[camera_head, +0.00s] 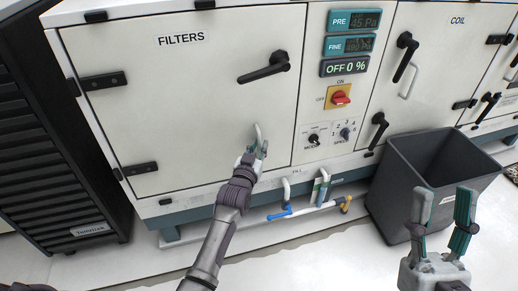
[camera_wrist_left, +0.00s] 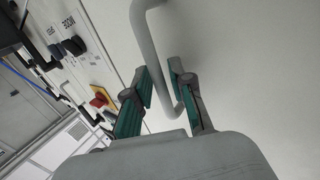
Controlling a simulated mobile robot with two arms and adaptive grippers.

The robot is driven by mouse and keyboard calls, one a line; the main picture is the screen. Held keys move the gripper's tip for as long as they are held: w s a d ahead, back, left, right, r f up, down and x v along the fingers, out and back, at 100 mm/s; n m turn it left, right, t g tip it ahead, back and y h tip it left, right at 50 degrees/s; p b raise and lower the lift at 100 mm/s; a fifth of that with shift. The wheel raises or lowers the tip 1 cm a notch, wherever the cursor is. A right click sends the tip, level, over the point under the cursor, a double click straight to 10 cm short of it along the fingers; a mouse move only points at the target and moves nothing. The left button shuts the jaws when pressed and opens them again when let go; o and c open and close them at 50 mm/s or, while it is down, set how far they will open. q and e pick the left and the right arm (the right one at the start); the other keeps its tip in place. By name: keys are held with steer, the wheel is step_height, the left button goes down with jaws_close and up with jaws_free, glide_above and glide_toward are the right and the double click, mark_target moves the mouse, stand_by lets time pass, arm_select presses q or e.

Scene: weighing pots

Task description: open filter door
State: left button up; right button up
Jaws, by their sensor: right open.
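The filter door (camera_head: 190,100) is a large off-white panel marked FILTERS, flush with the cabinet front. Its black lever handle (camera_head: 264,67) points left near the right edge. A grey pull handle (camera_head: 257,131) sits lower down. My left gripper (camera_head: 256,148) is at this pull handle. In the left wrist view, the grey bar (camera_wrist_left: 150,55) runs down between the two fingers of my left gripper (camera_wrist_left: 160,75). The fingers are close to the bar on both sides; whether they press on it is unclear. My right gripper (camera_head: 445,205) is open and empty, by the grey bin.
A grey bin (camera_head: 405,175) stands on the floor at right. Displays and a red switch (camera_head: 340,98) are right of the door. A dark louvred unit (camera_head: 55,150) stands at left.

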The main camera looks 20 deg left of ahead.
arm_select(q)
steer(key=shift+w, duration=0.2)
jaws_close()
steer(key=shift+s, duration=0.1)
